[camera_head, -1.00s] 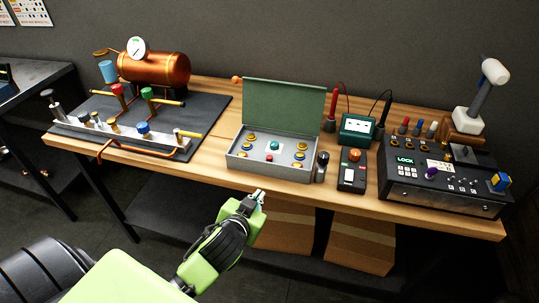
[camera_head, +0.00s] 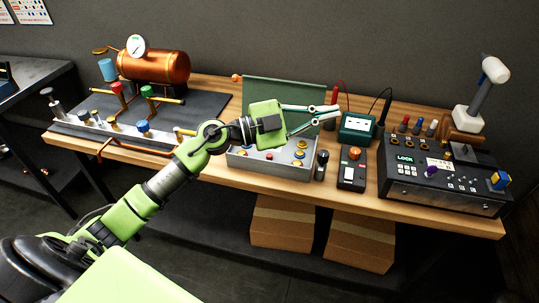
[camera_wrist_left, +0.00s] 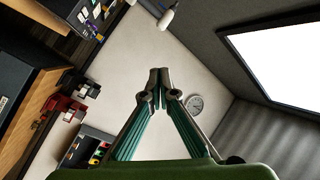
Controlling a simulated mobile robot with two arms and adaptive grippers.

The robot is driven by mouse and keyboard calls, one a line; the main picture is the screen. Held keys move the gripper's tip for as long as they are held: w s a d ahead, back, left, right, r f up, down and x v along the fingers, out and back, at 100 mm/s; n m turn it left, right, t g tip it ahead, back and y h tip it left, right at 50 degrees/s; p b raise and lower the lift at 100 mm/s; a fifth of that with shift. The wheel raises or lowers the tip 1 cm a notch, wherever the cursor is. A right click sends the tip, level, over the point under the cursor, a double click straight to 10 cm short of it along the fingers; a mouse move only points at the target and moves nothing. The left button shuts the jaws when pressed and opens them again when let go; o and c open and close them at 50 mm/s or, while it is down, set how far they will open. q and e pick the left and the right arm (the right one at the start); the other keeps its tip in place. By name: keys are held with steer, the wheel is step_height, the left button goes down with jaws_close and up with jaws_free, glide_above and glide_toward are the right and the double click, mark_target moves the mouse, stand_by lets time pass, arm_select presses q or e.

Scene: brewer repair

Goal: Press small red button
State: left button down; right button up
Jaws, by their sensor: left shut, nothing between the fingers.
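The grey metal box (camera_head: 268,168) sits open near the front middle of the table, with its green lid (camera_head: 285,92) standing up behind it. A small red button (camera_head: 269,156) shows on its panel, among yellow-ringed buttons (camera_head: 299,154). My left arm reaches across the box from the left. My left gripper (camera_head: 334,112) is above the box, apart from the buttons, and points right. It hides part of the lid and panel. In the left wrist view its fingertips (camera_wrist_left: 160,74) meet and hold nothing. My right gripper is not in view.
Right of the box stand a dark cylinder (camera_head: 321,166), a handheld device with an orange knob (camera_head: 352,171), a green meter (camera_head: 357,128) and a black control panel (camera_head: 440,180). A copper boiler (camera_head: 155,66) stands at the left. Cardboard boxes (camera_head: 283,225) are below the table.

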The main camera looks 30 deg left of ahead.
arm_select(q)
steer(key=w+a+f+g+y, duration=0.1)
steer(key=a+f+g+y, duration=0.25)
steer(key=a+f, duration=0.2)
steer(key=n+g+y, duration=0.1)
steer(key=g+y, duration=0.1)
steer(key=y, duration=0.2)
glide_above(267, 156)
step_height(267, 156, down, 3)
steer(key=shift+r, duration=0.15)
step_height(267, 156, down, 8)
steer(key=b, duration=0.7)
steer(key=shift+f, duration=0.4)
steer(key=shift+f, duration=0.45)
